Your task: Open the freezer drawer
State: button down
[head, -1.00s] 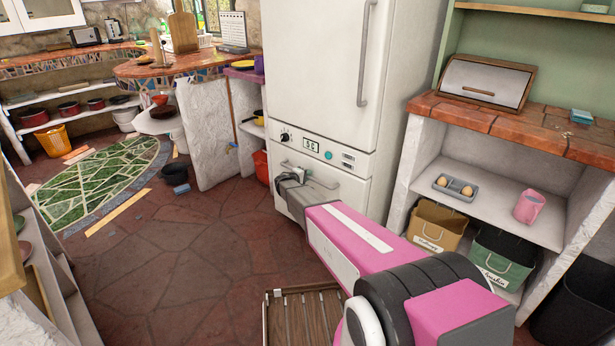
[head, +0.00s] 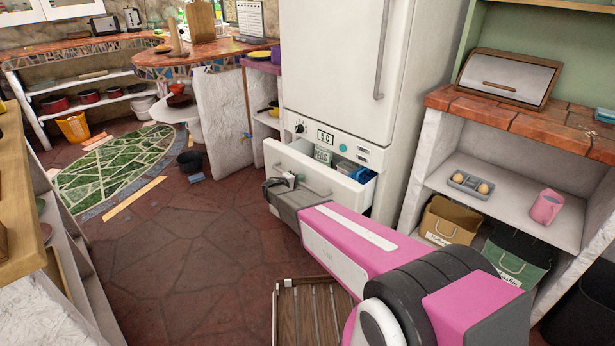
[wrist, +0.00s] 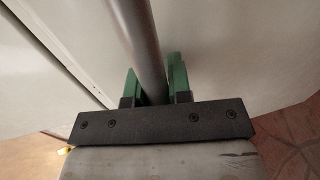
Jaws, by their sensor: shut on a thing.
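The white fridge-freezer (head: 345,70) stands at the middle back. Its freezer drawer (head: 315,172) at the bottom is pulled partly out, and several packages, blue and white ones among them, show inside (head: 350,168). My gripper (head: 290,180) is at the drawer's front, on the left part of its handle (head: 318,190). In the wrist view the grey handle bar (wrist: 137,40) runs between the green fingertips of my gripper (wrist: 152,85), which are shut on it. The white drawer front (wrist: 215,45) lies just behind the bar.
A wooden slatted thing (head: 312,310) is on the floor close in front of me. A shelf unit with paper bags (head: 450,222) stands to the right. A black pot (head: 190,161) is on the floor at the left. The tiled floor (head: 190,270) left of the drawer is clear.

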jog(key=f+v, duration=0.3)
jog(key=v, duration=1.4)
jog(key=shift+s+a, duration=0.2)
jog(key=shift+a, duration=0.05)
jog(key=c, duration=1.3)
grip_release()
jog(key=shift+c, duration=0.2)
jog(key=v, duration=1)
jog(key=shift+s+a, duration=0.2)
jog(key=shift+a, duration=0.05)
jog(key=shift+a, duration=0.1)
